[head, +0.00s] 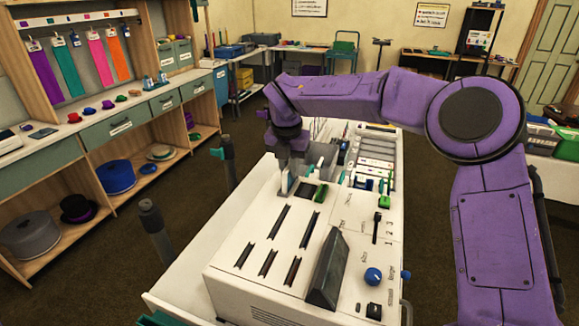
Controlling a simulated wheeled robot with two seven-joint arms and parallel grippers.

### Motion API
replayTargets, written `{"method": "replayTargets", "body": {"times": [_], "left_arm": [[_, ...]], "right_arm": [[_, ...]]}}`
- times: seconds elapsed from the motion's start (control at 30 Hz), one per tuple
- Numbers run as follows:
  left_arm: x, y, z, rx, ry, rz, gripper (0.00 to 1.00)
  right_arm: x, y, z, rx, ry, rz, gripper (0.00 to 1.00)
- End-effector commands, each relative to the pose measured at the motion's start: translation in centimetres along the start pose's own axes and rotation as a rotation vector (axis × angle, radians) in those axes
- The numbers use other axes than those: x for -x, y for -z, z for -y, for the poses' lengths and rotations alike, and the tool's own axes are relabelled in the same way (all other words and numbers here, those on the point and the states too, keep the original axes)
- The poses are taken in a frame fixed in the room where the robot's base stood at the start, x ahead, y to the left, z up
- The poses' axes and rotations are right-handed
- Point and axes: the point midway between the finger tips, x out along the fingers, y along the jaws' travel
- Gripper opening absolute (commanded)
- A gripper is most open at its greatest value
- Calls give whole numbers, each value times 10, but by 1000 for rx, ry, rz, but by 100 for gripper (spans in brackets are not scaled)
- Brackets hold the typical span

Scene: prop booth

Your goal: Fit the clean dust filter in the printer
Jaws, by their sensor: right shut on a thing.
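The printer (330,235) is the white boxy machine in front of me. Several narrow dark slots are cut in its top, with a dark slanted panel and a blue knob (373,275) near its front. My right gripper (289,184) points down over the printer's far left part. It is shut on a small thin pale piece, mostly hidden by the fingers. I cannot tell whether this piece is the clean dust filter, or whether it touches the printer. A green tab (321,193) stands just right of the gripper. My left gripper is not in view.
Another green tab (384,201) and a grey tray section (372,160) lie at the printer's far right. Two dark upright posts (154,225) stand left of the printer. Shelving (110,150) lines the left wall. My right arm spans the right side.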

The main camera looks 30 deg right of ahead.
Motion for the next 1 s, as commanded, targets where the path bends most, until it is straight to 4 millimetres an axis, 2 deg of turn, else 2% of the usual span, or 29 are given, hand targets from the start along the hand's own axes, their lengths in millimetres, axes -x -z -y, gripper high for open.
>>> {"method": "replayTargets", "body": {"times": [0.5,0.9,0.93,1.0], "left_arm": [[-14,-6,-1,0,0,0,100],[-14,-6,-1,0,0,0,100],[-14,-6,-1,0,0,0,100],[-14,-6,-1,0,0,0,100]], "right_arm": [[-19,2,-2,0,-4,-2,3],[-20,2,-2,0,-4,-2,3],[-20,2,-2,0,-4,-2,27],[-20,2,-2,0,-4,-2,47]]}}
